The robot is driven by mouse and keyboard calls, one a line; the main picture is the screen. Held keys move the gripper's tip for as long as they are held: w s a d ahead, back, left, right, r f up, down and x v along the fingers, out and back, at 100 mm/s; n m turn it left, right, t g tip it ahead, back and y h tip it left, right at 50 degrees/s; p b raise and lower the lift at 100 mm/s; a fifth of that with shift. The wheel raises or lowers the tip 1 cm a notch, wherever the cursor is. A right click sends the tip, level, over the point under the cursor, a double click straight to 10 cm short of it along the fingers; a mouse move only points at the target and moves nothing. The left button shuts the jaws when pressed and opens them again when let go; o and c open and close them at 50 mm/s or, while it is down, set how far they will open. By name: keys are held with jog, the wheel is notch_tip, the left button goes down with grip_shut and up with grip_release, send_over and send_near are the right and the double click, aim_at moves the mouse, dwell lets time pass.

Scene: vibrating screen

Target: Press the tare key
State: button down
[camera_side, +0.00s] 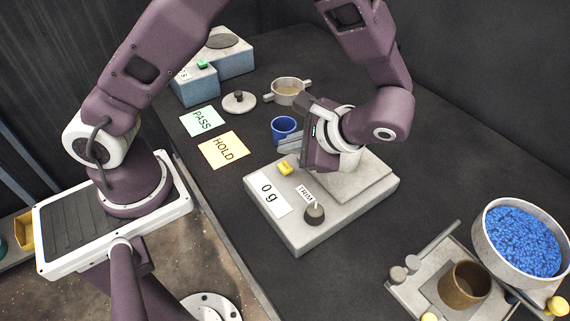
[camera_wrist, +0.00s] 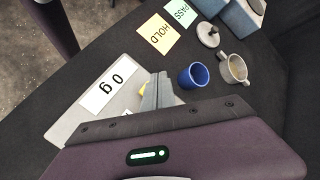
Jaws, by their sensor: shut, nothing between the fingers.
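The scale (camera_side: 325,222) is a flat grey box with a white display reading 0 g (camera_side: 268,194); the display also shows in the wrist view (camera_wrist: 110,86). A small yellow key (camera_side: 285,168), unlabelled as far as I can see, sits on its top near the display. I take it as the tare key. My gripper (camera_side: 289,144) is shut and empty, its fingertips close to the key on the side toward the blue cup. In the wrist view the fingers (camera_wrist: 155,92) partly hide the yellow key (camera_wrist: 142,92). I cannot tell whether they touch it.
A TRIM knob (camera_side: 314,213) stands on the scale's near corner. A blue cup (camera_side: 284,126) is just behind my fingers. HOLD (camera_side: 224,150) and PASS (camera_side: 202,121) cards lie left. A two-handled pan (camera_side: 288,91) is behind. A sieve of blue granules (camera_side: 484,229) stands right.

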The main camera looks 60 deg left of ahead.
jog(key=shift+r, duration=1.35)
jog(key=s+a+r+n+t+h, duration=0.2)
jog(key=s+r+n+t+h, duration=0.4)
jog(key=s+r+h, duration=0.3)
jog(key=s+r+t, duration=0.1)
jog(key=s+r, duration=0.3)
jog(key=r, duration=0.1)
jog(key=shift+a+n+t, duration=0.15)
jog(key=shift+n+t, duration=0.15)
